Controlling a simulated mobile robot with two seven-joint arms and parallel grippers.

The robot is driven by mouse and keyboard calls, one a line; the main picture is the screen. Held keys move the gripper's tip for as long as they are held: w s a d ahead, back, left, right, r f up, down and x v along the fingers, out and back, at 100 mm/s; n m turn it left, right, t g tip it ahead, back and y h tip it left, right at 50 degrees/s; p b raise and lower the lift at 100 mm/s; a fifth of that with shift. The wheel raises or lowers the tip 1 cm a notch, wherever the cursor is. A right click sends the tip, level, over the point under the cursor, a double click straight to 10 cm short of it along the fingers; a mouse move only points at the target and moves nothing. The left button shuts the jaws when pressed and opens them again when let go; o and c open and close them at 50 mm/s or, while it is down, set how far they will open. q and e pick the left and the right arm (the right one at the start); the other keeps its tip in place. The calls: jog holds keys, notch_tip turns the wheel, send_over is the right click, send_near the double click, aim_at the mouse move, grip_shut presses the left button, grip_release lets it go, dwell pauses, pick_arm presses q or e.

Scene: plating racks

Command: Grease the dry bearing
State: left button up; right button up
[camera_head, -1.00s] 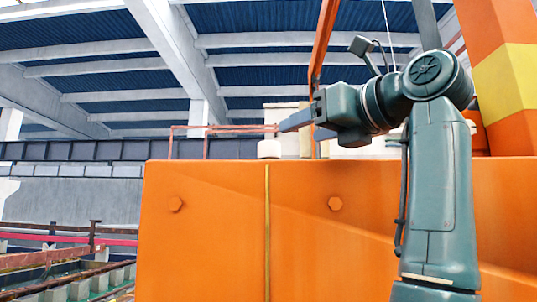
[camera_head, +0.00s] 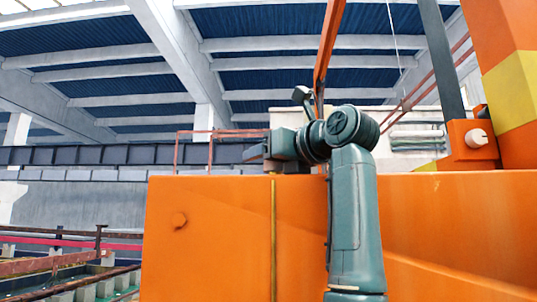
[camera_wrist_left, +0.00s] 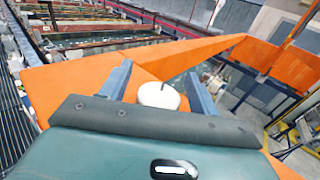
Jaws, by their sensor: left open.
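In the left wrist view a white round-topped object (camera_wrist_left: 158,95) stands on the orange beam (camera_wrist_left: 75,75), between the open fingers of my left gripper (camera_wrist_left: 157,85), with gaps on both sides. In the head view my left gripper (camera_head: 255,153) points left, just above the top edge of the orange beam (camera_head: 220,230); the white object is hidden there. An orange bracket (camera_head: 462,152) with a pale round knob (camera_head: 476,138) sits on the beam at the right. I cannot tell which part is the dry bearing. My right gripper is not in view.
A yellow-banded orange post (camera_head: 515,90) rises at the right, and a thin orange bar (camera_head: 328,45) slants up behind my arm. In the wrist view, racks and tanks (camera_wrist_left: 100,35) lie beyond the beam, with a drop to a lower floor (camera_wrist_left: 235,100) at its right.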

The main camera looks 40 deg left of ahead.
pick_arm(q)
jog(key=shift+w+a, duration=0.1)
jog(key=shift+a, duration=0.1)
jog(key=c, duration=1)
jog(key=shift+t, duration=0.4)
